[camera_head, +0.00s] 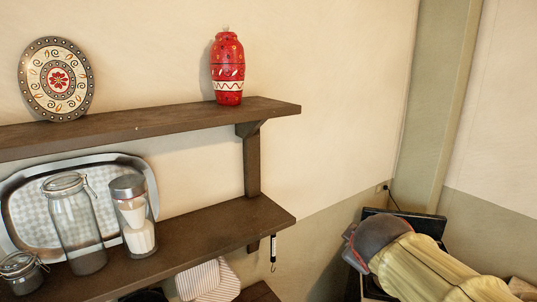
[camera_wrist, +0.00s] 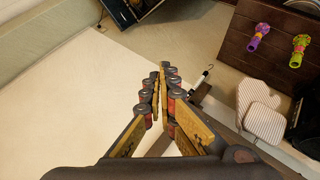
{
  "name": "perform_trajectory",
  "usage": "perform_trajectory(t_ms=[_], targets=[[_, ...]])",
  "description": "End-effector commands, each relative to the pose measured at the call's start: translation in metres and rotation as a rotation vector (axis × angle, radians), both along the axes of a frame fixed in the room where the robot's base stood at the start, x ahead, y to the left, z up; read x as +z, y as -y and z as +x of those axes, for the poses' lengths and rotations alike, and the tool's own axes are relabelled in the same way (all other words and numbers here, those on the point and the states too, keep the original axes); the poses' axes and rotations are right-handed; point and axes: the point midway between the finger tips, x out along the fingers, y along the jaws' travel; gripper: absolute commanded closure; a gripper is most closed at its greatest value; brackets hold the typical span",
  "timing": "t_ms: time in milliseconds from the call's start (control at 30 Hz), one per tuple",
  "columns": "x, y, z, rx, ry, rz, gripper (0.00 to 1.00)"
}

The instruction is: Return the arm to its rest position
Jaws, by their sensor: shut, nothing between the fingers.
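My gripper (camera_wrist: 161,72) shows in the wrist view with its yellow and dark fingers together at the tips and nothing between them. It points toward the bare wall and floor area, with the shelf things off to its right. In the head view, a yellow arm part with a grey rounded end (camera_head: 379,237), which looks like mine, is at the lower right, beyond the shelf's right end. The gripper does not clearly show in that view.
The upper shelf (camera_head: 150,122) holds a decorated plate (camera_head: 57,78) and a red vase (camera_head: 228,70). The lower shelf (camera_head: 225,222) holds glass jars (camera_head: 80,220) and a tray (camera_head: 28,208). A striped mitt (camera_wrist: 265,121) hangs near the shelf. A dark box (camera_wrist: 128,10) is at the wrist view's top.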

Motion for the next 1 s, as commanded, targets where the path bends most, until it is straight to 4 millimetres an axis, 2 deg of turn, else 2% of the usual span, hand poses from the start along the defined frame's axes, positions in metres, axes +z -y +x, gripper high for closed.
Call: perform_trajectory(t_ms=[33,167,300,400,500,633,1000], targets=[[-0.033,0.003,-0.024,-0.074,-0.038,0.080,1.00],[-0.100,0.004,-0.087,-0.269,-0.145,0.281,1.00],[-0.171,-0.006,-0.154,-0.445,-0.252,0.469,1.00],[-0.220,-0.017,-0.198,-0.528,-0.313,0.575,1.00],[-0.255,-0.025,-0.223,-0.554,-0.329,0.639,1.00],[-0.276,-0.022,-0.234,-0.558,-0.290,0.664,1.00],[-0.283,-0.017,-0.235,-0.560,-0.253,0.672,1.00]])
